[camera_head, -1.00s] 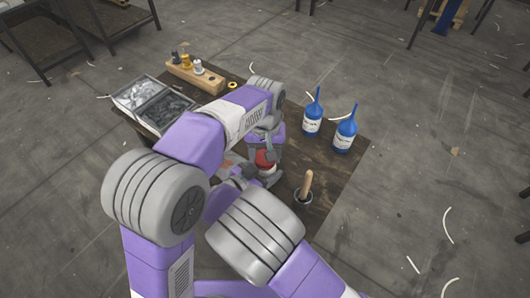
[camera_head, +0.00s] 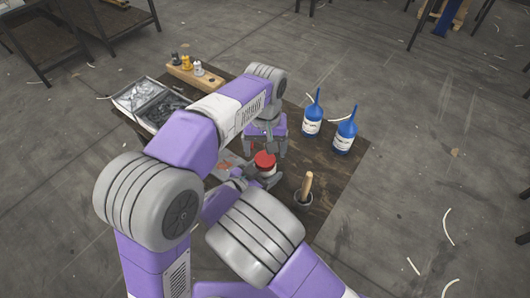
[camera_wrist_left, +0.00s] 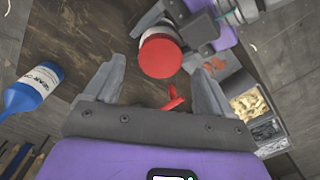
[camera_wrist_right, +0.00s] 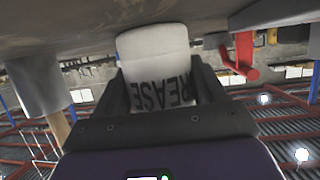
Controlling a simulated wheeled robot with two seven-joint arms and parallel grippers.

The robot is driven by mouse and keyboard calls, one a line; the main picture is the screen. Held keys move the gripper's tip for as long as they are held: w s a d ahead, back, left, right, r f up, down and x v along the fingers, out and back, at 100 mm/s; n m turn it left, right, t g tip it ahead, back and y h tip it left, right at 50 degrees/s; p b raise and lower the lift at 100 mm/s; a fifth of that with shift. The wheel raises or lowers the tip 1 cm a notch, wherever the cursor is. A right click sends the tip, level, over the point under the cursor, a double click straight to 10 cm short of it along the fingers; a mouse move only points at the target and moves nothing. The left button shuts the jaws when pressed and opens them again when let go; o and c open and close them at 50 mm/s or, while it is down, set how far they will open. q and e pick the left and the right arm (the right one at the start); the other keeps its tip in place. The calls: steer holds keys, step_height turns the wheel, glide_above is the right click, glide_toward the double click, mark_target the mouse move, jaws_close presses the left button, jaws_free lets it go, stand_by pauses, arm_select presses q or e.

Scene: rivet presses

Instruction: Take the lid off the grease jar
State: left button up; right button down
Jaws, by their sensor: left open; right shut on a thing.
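The white grease jar (camera_head: 267,172) has a red lid (camera_head: 264,159) on top. The jar's side (camera_wrist_right: 158,60) with GREASE lettering shows in the right wrist view. My right gripper is shut on the jar; its fingers (camera_wrist_right: 155,95) lie along both sides. My left gripper (camera_head: 265,148) is open and empty, just beyond and above the lid in the head view. In the left wrist view the lid (camera_wrist_left: 160,56) shows between and ahead of the open fingers, apart from them. Whether the lid is loose cannot be seen.
Two blue bottles (camera_head: 313,122) (camera_head: 344,136) stand at the table's right. A two-part tray (camera_head: 129,107) and a wooden block (camera_head: 213,84) with small spools are at the left. A small red part (camera_wrist_left: 173,98) shows near the jar.

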mark_target(265, 159)
arm_select(q)
steer(key=shift+r, duration=0.7)
steer(key=shift+c, duration=0.4)
step_height(265, 159, up, 3)
steer(key=m, duration=0.6)
steer(key=shift+m, duration=0.3)
steer(key=shift+f, duration=3.9)
steer(key=c, duration=1)
steer(key=n, duration=0.6)
steer(key=shift+n, duration=0.3)
steer(key=shift+c, duration=0.4)
